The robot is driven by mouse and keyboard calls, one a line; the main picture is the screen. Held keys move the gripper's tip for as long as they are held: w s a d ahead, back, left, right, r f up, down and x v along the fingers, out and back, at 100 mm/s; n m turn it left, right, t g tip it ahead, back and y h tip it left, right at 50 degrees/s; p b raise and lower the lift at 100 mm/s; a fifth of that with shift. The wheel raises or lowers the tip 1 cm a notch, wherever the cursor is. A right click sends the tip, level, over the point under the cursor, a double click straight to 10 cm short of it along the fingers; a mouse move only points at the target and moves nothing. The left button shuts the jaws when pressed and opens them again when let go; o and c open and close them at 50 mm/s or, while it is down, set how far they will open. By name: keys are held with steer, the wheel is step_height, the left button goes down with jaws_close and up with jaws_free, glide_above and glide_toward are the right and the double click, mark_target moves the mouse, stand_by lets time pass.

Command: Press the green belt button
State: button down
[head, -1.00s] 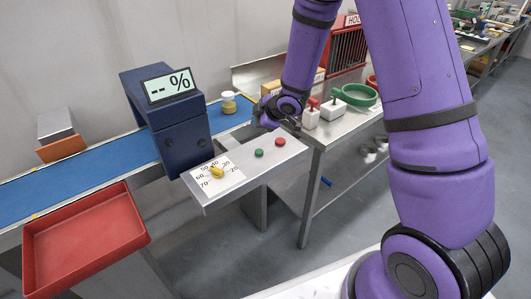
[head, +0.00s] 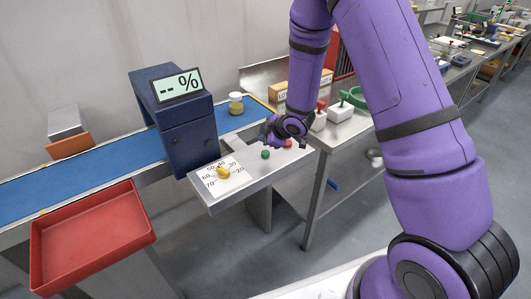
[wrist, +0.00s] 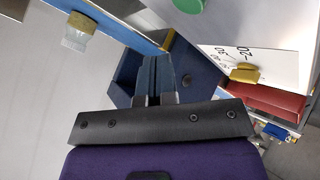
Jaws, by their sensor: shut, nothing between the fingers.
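The green button (head: 265,154) sits on the grey control panel (head: 247,181), between the yellow knob (head: 223,172) and the red button (head: 289,143). My gripper (head: 268,143) is just behind and above the green button in the head view; whether it touches the panel cannot be told. It partly covers the area by the red button. In the wrist view the fingers (wrist: 157,75) are shut and empty, and the green button (wrist: 188,4) shows at the top edge, cut off and apart from the fingertips.
The dark blue meter housing (head: 188,140) with a "-- %" display stands left of my gripper, over the blue belt (head: 90,177). A jar (head: 236,103) stands on the belt. A red tray (head: 92,240) is at front left. White blocks with handles (head: 339,112) stand on the right table.

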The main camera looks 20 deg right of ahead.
mark_target(265, 153)
steer(key=shift+f, duration=1.5)
